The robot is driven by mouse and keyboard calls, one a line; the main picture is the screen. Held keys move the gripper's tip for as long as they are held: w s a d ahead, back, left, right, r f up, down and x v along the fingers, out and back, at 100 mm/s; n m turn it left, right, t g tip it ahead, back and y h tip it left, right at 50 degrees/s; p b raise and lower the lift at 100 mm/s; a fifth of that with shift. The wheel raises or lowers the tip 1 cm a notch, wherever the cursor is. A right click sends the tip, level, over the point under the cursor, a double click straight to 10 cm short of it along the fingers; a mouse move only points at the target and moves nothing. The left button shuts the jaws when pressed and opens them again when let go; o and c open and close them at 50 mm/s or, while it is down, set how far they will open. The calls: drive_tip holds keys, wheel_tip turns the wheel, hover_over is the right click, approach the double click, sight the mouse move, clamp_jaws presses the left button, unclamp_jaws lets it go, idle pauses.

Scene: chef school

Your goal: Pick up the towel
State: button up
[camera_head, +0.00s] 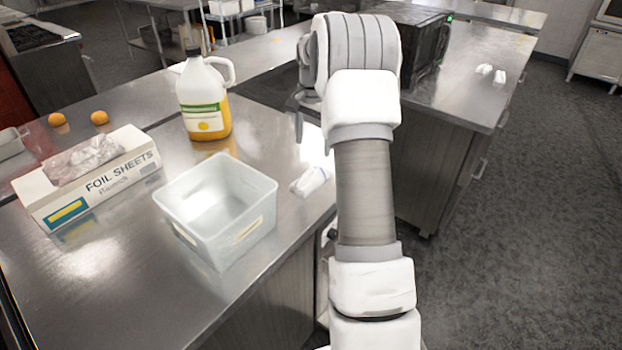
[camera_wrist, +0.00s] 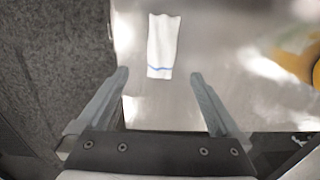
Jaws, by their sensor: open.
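The towel (camera_head: 310,181) is a small white cloth lying on the steel counter, to the right of the clear bin in the head view. In the wrist view the towel (camera_wrist: 163,42) lies flat, narrow and long, with a blue stripe near its end closest to my fingers. My gripper (camera_wrist: 159,75) is open and empty, with its fingers on either side of the picture's middle. The towel appears just beyond the fingertips, apart from them. In the head view my arm hides most of the gripper.
A clear plastic bin (camera_head: 264,206) stands left of the towel. Behind it are a juice jug (camera_head: 203,97) and a foil sheets box (camera_head: 95,182). Two oranges (camera_head: 99,118) lie farther left. A dark appliance (camera_head: 415,35) stands behind my arm. The counter (camera_head: 115,262) is bare at front left.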

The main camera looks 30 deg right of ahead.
hover_over(311, 173)
drive_tip(key=f, duration=0.5)
drive_tip(key=shift+s+d+f, duration=0.15)
drive_tip(key=shift+d+f, duration=0.05)
drive_tip(key=shift+f, duration=0.15)
drive_tip(key=shift+a+f, duration=0.15)
drive_tip(key=shift+f, duration=2.6)
drive_tip(key=c, duration=1.4)
drive_tip(key=shift+o, duration=0.2)
drive_tip(key=shift+r, duration=0.15)
